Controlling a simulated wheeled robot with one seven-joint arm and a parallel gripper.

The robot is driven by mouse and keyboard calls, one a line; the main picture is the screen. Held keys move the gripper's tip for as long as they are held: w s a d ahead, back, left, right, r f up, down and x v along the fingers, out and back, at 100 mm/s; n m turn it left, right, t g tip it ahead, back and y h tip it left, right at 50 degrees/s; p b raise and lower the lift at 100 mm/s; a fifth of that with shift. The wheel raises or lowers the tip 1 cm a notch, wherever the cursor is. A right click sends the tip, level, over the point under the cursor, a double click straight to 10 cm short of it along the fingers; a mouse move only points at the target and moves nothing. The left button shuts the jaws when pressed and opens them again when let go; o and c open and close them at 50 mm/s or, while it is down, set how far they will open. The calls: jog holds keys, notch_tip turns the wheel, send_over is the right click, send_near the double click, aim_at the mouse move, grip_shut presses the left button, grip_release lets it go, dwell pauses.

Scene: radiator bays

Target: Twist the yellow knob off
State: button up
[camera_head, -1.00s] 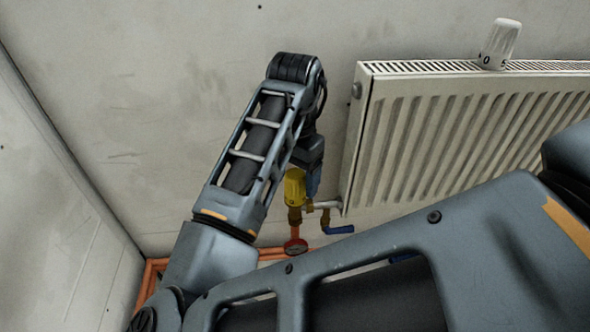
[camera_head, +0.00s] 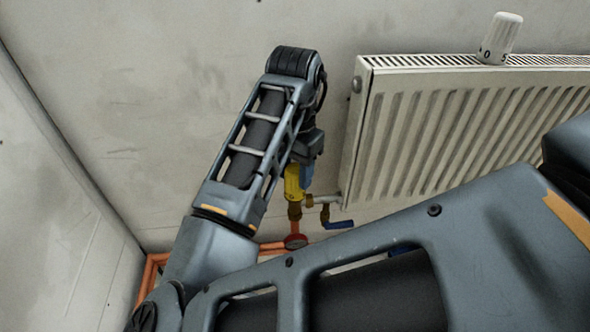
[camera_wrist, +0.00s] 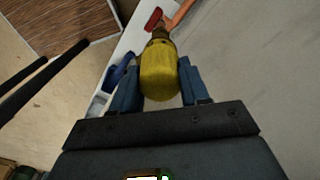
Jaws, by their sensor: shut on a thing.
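The yellow knob (camera_head: 293,183) sits on top of a brass valve (camera_head: 295,210) at the lower left of the radiator. My gripper (camera_wrist: 160,85) is at the knob from above, with one blue finger on each side of it. It is shut on the knob. In the wrist view the yellow knob (camera_wrist: 159,72) fills the space between the fingers, and brass shows at its far end. In the head view my gripper's housing hides the knob's top and part of its side.
The radiator (camera_head: 450,130) hangs right of my gripper, with a white numbered knob (camera_head: 500,38) on its top. A blue lever (camera_head: 339,224) and a red handle (camera_head: 295,241) are close to the valve. Orange pipes (camera_head: 272,246) run below. The wall at left is clear.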

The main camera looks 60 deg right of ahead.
aim_at(295, 168)
jog(key=shift+f, duration=0.2)
jog(key=n+p, duration=0.2)
jog(key=shift+s+r+n, duration=0.1)
jog(key=shift+r+n, duration=0.1)
jog(key=shift+n, duration=0.2)
jog(key=shift+f+n+p, duration=0.25)
jog(key=shift+n+p, duration=0.4)
jog(key=shift+n, duration=0.75)
jog(key=shift+r, duration=0.2)
jog(key=shift+r+p, duration=0.5)
jog(key=shift+p, duration=0.1)
jog(key=shift+r, duration=0.1)
jog(key=shift+r+p, duration=1.25)
jog(key=shift+r, duration=1.2)
